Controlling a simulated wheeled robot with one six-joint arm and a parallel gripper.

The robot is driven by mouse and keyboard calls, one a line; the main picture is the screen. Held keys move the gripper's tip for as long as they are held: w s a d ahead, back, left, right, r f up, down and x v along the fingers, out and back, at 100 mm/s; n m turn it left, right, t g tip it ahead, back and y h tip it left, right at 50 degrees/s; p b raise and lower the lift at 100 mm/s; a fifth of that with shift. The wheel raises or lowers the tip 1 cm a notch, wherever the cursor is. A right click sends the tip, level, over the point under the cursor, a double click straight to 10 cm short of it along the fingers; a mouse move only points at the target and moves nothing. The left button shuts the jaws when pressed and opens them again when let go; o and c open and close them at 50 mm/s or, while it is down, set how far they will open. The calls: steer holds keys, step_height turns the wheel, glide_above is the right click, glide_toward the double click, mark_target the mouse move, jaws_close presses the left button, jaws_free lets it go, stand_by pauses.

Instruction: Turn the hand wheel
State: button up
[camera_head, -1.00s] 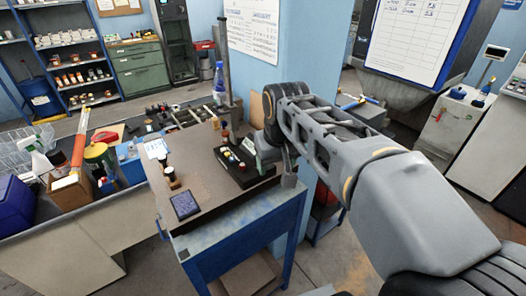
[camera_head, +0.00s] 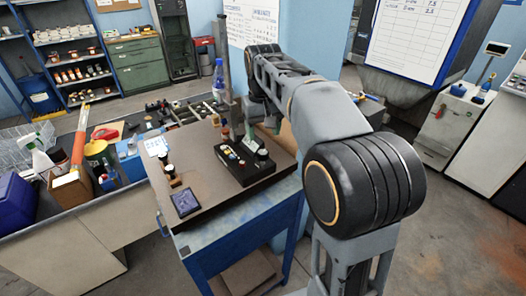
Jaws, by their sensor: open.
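No hand wheel can be made out for certain. A black box (camera_head: 243,174) with small coloured parts on top stands on the brown bench top (camera_head: 213,203). A dark round knob-like part (camera_head: 262,155) shows at its right side; I cannot tell whether it is a wheel. My gripper (camera_head: 262,127) hangs below the far end of my arm, above and behind the box. It is small and partly hidden by my wrist. It is open, and nothing shows between its jaws. Contact with anything cannot be told.
A dark flat screen (camera_head: 186,203) lies at the bench's front left, near small black-capped parts (camera_head: 168,171). A cluttered counter is at left. Floor is clear at right.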

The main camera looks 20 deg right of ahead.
mark_target(263, 152)
steer(key=shift+f, duration=3.55)
steer(key=c, duration=0.9)
